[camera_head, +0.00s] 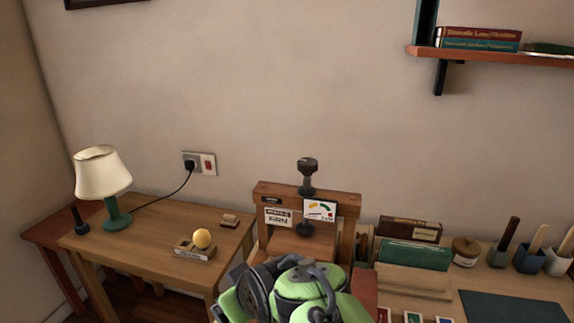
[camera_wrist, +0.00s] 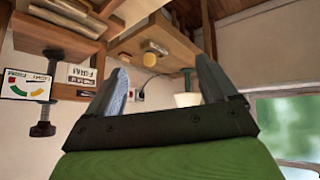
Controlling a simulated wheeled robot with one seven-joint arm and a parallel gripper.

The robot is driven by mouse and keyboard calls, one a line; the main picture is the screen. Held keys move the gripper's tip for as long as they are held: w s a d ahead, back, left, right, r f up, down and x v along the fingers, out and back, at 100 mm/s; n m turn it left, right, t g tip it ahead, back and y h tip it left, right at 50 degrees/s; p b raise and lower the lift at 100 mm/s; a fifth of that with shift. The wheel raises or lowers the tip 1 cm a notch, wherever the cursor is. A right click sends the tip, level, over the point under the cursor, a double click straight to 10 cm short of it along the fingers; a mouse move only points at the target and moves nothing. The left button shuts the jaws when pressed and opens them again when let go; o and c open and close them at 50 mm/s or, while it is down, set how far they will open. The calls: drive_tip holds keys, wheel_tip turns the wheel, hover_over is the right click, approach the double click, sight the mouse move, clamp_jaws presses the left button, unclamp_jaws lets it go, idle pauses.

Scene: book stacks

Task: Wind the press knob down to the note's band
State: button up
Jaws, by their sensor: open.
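The press (camera_head: 350,215) is a wooden frame at the desk's left end. Its dark knob (camera_head: 308,164) stands on a screw above the top beam; the knob also shows at lower left in the wrist view (camera_wrist: 42,130). A white gauge card (camera_head: 320,209) with green, yellow and red bands is on the beam, also in the wrist view (camera_wrist: 14,84). A white note (camera_head: 278,216) hangs left of it; its lettering seems to read "FIRM" in the wrist view (camera_wrist: 83,75). My gripper (camera_wrist: 163,78) is open and empty, away from the knob; my arm hides it in the head view.
A side table at left (camera_head: 150,240) holds a lamp (camera_head: 103,180), a yellow ball on a small block (camera_head: 202,239) and a small wooden item (camera_head: 230,220). Books (camera_head: 412,254), a jar (camera_head: 466,251) and cups stand right of the press. A shelf (camera_head: 500,55) is above right.

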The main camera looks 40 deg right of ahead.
drive_tip(key=w+d+t, duration=0.2)
drive_tip(key=w+d, duration=0.3)
drive_tip(key=w, duration=0.1)
drive_tip(key=m+t+h, duration=0.5)
drive_tip(key=t, duration=0.2)
approach(305, 164)
drive_tip(key=x, duration=0.4)
drive_tip(key=d+f+p+x, duration=0.1)
drive_tip(key=x, duration=0.8)
drive_tip(key=shift+s+d+f, duration=0.1)
drive_tip(key=shift+d+f, duration=0.15)
drive_tip(key=shift+f, duration=0.1)
drive_tip(key=c, duration=1)
